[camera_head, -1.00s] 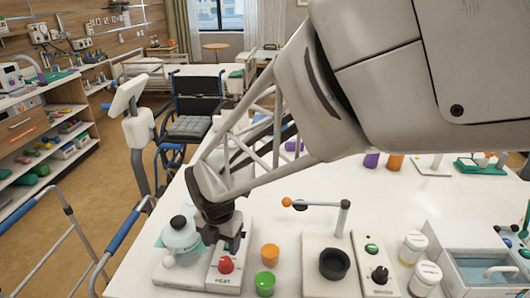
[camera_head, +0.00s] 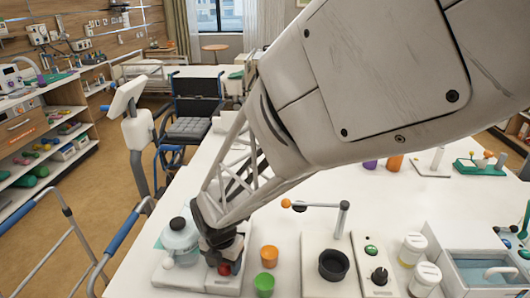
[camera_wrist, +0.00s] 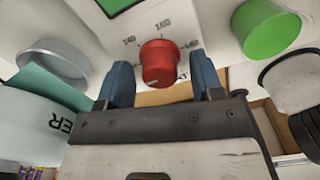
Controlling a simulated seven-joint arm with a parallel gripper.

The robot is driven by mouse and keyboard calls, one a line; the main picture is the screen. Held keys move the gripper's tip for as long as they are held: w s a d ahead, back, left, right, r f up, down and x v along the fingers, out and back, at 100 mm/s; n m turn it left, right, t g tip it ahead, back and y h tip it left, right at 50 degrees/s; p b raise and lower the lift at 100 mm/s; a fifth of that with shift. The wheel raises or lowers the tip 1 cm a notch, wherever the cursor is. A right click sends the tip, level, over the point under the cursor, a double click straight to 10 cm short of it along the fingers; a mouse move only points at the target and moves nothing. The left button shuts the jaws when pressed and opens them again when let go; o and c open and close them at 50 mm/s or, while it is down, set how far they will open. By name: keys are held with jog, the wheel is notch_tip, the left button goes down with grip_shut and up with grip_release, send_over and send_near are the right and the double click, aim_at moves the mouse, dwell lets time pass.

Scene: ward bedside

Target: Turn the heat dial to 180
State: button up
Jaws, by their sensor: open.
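The red heat dial (camera_head: 224,269) sits on the white heater unit (camera_head: 222,287) at the table's front left. It shows closely in the wrist view (camera_wrist: 160,62), with numbers printed around it; one looks like 160, the others are hard to read. A pale mark shows on the dial's lower edge, but I cannot tell its setting. My gripper (camera_head: 224,262) is over the dial, pointing down. In the wrist view its blue-grey fingers (camera_wrist: 162,82) are open, one on each side of the dial, with small gaps visible.
A pale round vessel with a dark lid (camera_head: 180,238) stands close left of my gripper. An orange cup (camera_head: 269,255) and a green cup (camera_head: 264,284) stand to the right. Beyond them is a white base with a black round holder (camera_head: 333,265). The table behind is mostly clear.

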jog(key=shift+f, duration=0.15)
jog(key=c, duration=0.9)
